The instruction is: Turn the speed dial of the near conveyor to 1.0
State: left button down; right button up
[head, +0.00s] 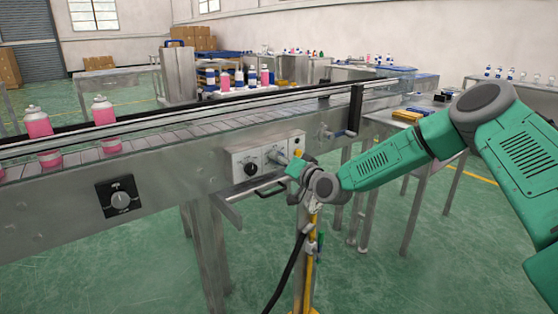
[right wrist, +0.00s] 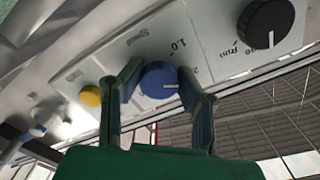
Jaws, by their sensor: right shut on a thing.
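A grey control box (head: 238,158) is mounted on the side of the near conveyor (head: 60,190). In the right wrist view, a blue dial (right wrist: 158,80) sits on the box between the two fingers of my right gripper (right wrist: 162,74). The fingers are shut on the dial from both sides. Its white pointer line points to the right in that view, and the "1.0" print is above it, off the pointer's line. In the head view my right gripper (head: 291,162) is at the box's right part and hides the blue dial. My left gripper is not in view.
A black dial (right wrist: 266,22) and a yellow button (right wrist: 90,97) sit on the same box. A black plate with a grey knob (head: 121,198) is further left on the conveyor side. A handle bar (head: 262,189) juts out below the box. Pink cans (head: 103,111) stand on the belt.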

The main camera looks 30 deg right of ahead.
jog(key=shift+d, duration=0.1)
jog(key=n+p, duration=0.2)
jog(key=n, duration=0.4)
jog(key=n+p, duration=0.1)
jog(key=n, duration=0.4)
jog(key=shift+n+p, duration=0.3)
jog(key=shift+p, duration=0.1)
jog(key=shift+f, duration=0.1)
jog(key=o, duration=1.2)
jog(key=shift+d, duration=0.1)
jog(key=shift+c, duration=0.2)
jog(key=shift+s, duration=0.15)
